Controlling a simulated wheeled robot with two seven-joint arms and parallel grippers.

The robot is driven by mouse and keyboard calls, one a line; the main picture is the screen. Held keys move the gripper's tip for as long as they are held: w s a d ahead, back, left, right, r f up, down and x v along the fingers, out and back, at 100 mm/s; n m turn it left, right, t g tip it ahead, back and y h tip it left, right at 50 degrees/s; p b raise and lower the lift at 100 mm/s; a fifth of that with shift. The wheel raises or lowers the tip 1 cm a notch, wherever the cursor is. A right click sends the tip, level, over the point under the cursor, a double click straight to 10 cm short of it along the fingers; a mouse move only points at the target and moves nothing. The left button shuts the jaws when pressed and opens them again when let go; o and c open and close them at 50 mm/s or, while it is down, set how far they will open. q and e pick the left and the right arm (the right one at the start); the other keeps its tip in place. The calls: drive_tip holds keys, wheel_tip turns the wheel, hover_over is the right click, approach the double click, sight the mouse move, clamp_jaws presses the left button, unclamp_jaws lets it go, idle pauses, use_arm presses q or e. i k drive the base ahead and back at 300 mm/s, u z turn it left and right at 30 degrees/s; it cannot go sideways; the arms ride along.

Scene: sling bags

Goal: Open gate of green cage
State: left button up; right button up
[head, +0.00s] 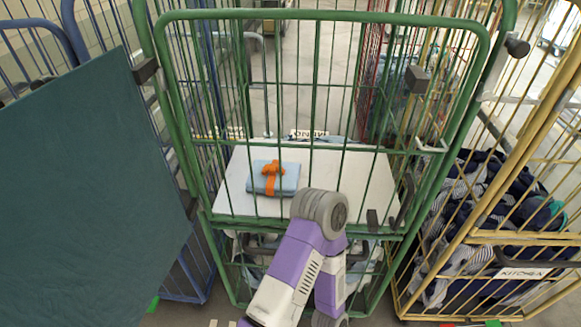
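The green cage (321,16) stands straight ahead, with its barred gate (288,148) facing me. The gate appears shut across the front. A dark curved handle (405,203) and a small black block (373,220) sit at the gate's lower right, and another black fitting (417,79) is higher on the right. One of my purple and white arms rises from the bottom, bends in front of the gate's lower middle and hides part of it. I cannot tell whether it touches the bars. Neither gripper shows.
A white shelf (357,182) inside the green cage holds a folded blue bundle with an orange tie (272,179). A yellow cage (470,237) with dark bags stands close on the right. A large dark green panel (85,200) and a blue cage (196,270) crowd the left.

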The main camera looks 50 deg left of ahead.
sight(416, 80)
drive_tip(key=k, duration=0.15)
drive_tip(key=u, duration=1.35)
drive_tip(key=i, duration=0.4)
drive_tip(key=u, duration=0.1)
drive_tip(key=k, duration=1.3)
drive_tip(key=z, duration=0.5)
drive_tip(key=i, duration=1.05)
drive_tip(key=u, duration=0.45)
